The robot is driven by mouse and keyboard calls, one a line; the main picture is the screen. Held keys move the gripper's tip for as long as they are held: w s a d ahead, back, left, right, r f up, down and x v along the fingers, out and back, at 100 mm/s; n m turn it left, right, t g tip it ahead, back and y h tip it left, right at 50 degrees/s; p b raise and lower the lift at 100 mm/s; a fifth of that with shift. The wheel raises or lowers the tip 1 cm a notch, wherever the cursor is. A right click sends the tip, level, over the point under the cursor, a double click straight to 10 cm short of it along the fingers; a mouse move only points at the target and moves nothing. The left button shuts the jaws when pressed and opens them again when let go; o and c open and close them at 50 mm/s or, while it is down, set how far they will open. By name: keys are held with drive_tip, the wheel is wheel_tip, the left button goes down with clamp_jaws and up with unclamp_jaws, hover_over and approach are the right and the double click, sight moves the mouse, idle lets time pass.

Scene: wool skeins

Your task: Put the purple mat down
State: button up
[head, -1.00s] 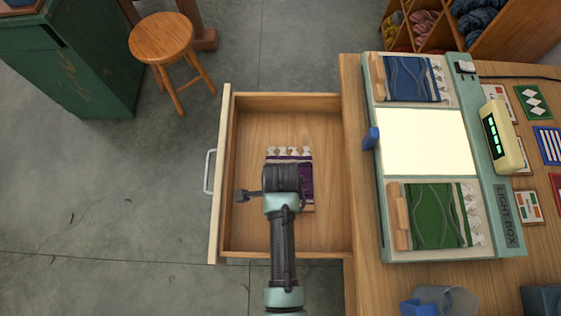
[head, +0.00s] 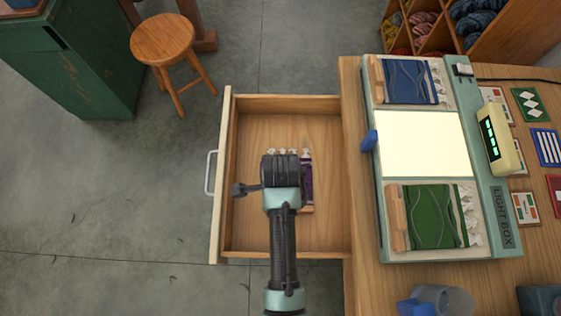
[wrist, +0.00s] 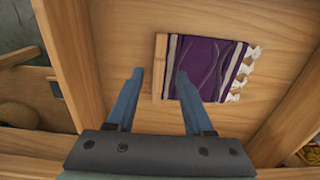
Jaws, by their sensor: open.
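The purple mat (wrist: 208,62) lies flat on the floor of the open wooden drawer (head: 262,130). It has a wooden bar along one end and white tassels at the other. In the head view the mat (head: 307,185) is mostly hidden under my arm. My gripper (wrist: 158,80) is open, with its two blue fingers apart and nothing between them. In the wrist view the fingers point toward the mat's wooden bar, and the right fingertip overlaps the bar end of the mat in the picture. The fingers are hidden in the head view.
A light box (head: 500,240) on the table right of the drawer holds a blue mat (head: 409,80) and a green mat (head: 430,215), with a bare lit panel (head: 422,142) between them. A stool (head: 163,40) stands left. The drawer floor around the mat is clear.

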drive_tip(key=w+a+r+n+t, duration=0.1)
drive_tip(key=w+r+n+t, duration=0.15)
drive_tip(key=w+r, duration=0.5)
drive_tip(key=w+r+n+t, duration=0.2)
drive_tip(key=w+r+t, duration=0.2)
drive_tip(key=r, duration=0.6)
drive_tip(key=w+a+r+n+t, duration=0.1)
drive_tip(key=w+r+n+t, duration=0.15)
drive_tip(key=w+r, duration=0.5)
wheel_tip(320, 180, up, 19)
drive_tip(key=w+d+n+t, duration=0.1)
drive_tip(key=w+n+t, duration=0.15)
drive_tip(key=t, duration=0.35)
drive_tip(key=s+r+n+t, duration=0.4)
drive_tip(key=s+r+t, duration=0.2)
drive_tip(key=r, duration=0.9)
drive_tip(key=s+d+r+n+t, duration=0.1)
drive_tip(key=s+r+n+t, duration=0.3)
drive_tip(key=r, duration=1.2)
drive_tip(key=s+t, duration=0.2)
drive_tip(key=s, duration=0.2)
drive_tip(key=shift+r+p, duration=0.15)
drive_tip(key=shift+p, duration=0.25)
drive_tip(key=shift+s+d+n, duration=0.1)
drive_tip(key=shift+n, duration=0.15)
